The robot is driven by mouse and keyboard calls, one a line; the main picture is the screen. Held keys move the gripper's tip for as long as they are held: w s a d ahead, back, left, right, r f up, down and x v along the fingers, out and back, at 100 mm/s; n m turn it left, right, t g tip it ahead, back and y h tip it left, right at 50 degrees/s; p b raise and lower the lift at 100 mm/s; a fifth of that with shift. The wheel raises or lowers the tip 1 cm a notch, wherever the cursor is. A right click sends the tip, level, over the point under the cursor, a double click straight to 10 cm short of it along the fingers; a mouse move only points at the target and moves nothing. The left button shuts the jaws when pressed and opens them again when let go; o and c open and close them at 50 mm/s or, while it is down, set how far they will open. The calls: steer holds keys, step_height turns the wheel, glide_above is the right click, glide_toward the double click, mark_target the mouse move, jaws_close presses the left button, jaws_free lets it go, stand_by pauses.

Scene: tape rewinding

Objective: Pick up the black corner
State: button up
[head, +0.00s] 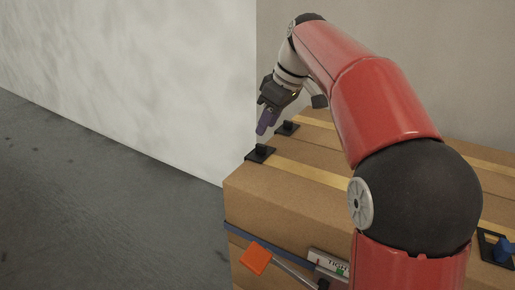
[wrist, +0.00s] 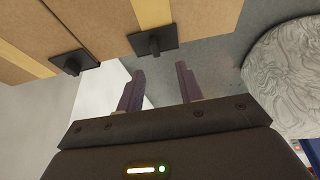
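Two black corners, each a flat square plate with a short knob, sit on the cardboard boxes' top. The nearer one (head: 259,154) is at the left front edge; the farther one (head: 287,128) is behind it. In the wrist view one black corner (wrist: 153,43) lies ahead of the fingertips, and another (wrist: 73,63) is to its left. My gripper (head: 264,129) is just above the nearer corner in the head view. Its purple fingers (wrist: 160,68) are apart with nothing between them. Whether a finger touches a corner cannot be told.
The cardboard boxes (head: 270,205) carry tan tape strips and a dark blue strap. A tool with an orange end (head: 256,258) is at their front. A black plate with a blue knob (head: 501,247) is at right. A patterned grey round object (wrist: 290,80) shows in the wrist view.

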mark_target(259, 144)
steer(key=shift+x, duration=1.05)
steer(key=x, duration=0.2)
steer(key=b+x, duration=0.1)
steer(key=x, duration=0.2)
steer(key=shift+w+d, duration=0.2)
steer(key=shift+c, duration=0.3)
jaws_close()
